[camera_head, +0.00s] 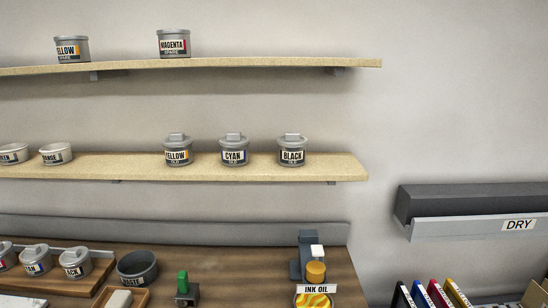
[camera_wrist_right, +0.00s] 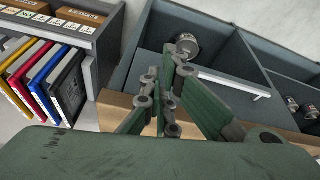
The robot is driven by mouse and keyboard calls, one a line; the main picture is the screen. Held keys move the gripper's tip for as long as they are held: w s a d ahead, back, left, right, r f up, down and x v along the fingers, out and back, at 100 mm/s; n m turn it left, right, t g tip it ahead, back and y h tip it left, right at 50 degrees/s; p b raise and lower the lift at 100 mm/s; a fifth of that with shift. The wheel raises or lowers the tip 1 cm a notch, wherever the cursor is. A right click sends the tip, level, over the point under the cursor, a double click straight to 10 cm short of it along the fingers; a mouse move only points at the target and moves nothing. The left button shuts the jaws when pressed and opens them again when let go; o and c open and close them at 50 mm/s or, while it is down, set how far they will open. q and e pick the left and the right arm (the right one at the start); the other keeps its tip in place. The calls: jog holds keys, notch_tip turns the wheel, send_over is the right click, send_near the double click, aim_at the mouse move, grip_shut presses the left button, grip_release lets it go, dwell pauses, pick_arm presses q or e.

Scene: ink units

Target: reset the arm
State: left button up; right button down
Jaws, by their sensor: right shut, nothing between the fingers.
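My right gripper (camera_wrist_right: 172,75) shows in the right wrist view, its green fingers shut with nothing between them. It is over a dark grey compartmented bin (camera_wrist_right: 215,85). A grey round can (camera_wrist_right: 187,45) lies in the bin just beyond the fingertips; I cannot tell whether they touch it. Neither gripper shows in the head view, and my left gripper is in no view.
In the head view, an upper shelf (camera_head: 230,63) and a lower shelf (camera_head: 110,166) hold ink cans. A wooden bench (camera_head: 225,262) bears cans, a dark bowl (camera_head: 137,267) and an ink oil station (camera_head: 316,272). Coloured upright panels (camera_wrist_right: 38,75) stand left in the wrist view.

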notch_tip(320, 180, down, 28)
jog(key=s+r+g+b, duration=0.1)
jog(key=b, duration=0.3)
jog(key=s+d+f+g+b, duration=0.1)
jog(key=s+d+f+b, duration=0.1)
jog(key=s+f, duration=1.6)
notch_tip(320, 180, down, 4)
jog(key=shift+s+d+f+g+b, duration=0.15)
jog(key=shift+d+f+g+b, duration=0.05)
jog(key=shift+d+g+b, duration=0.25)
